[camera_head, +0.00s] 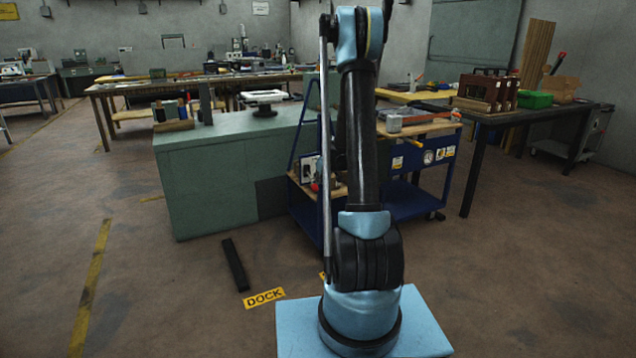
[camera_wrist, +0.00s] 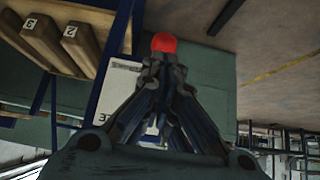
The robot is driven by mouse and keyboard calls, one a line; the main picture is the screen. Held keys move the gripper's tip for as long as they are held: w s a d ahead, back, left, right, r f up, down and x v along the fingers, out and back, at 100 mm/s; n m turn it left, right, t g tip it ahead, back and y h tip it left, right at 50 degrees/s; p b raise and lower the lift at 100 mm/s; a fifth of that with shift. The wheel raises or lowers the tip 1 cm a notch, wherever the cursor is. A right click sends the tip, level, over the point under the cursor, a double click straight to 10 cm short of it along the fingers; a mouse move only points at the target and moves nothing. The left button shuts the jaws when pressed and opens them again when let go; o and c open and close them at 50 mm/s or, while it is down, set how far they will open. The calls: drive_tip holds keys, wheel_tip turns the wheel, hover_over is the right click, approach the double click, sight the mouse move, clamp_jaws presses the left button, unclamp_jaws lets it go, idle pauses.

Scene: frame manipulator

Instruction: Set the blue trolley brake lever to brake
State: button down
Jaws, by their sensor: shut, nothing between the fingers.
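The blue trolley (camera_head: 418,200) stands behind my arm in the head view. Its blue frame also shows at the upper left of the wrist view (camera_wrist: 114,40). A red knob (camera_wrist: 164,43), which looks like the tip of the brake lever, is just beyond my fingertips in the wrist view. A small red spot shows at the trolley's left side in the head view (camera_head: 315,187). My gripper (camera_wrist: 163,63) is shut and empty, its tips close to the knob; I cannot tell if they touch. The lever's shaft is hidden behind the fingers. My arm hides the gripper in the head view.
A white marked plate (camera_wrist: 118,78) is beside the fingers. Numbered wooden blocks (camera_wrist: 75,45) sit on the trolley's shelf. A green-grey bench (camera_head: 215,185) is left of the trolley, a dark table (camera_head: 480,160) right. A black floor bar (camera_head: 235,265) lies near the DOCK sign (camera_head: 264,298).

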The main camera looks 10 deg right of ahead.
drive_tip(key=shift+r, duration=0.1)
drive_tip(key=s+d+r, duration=0.2)
drive_tip(key=s, duration=0.3)
drive_tip(key=s+d+r, duration=0.1)
drive_tip(key=s+r, duration=0.1)
drive_tip(key=s, duration=0.4)
drive_tip(key=shift+s+d+r, duration=0.25)
drive_tip(key=shift+s+d, duration=0.05)
drive_tip(key=shift+d, duration=0.05)
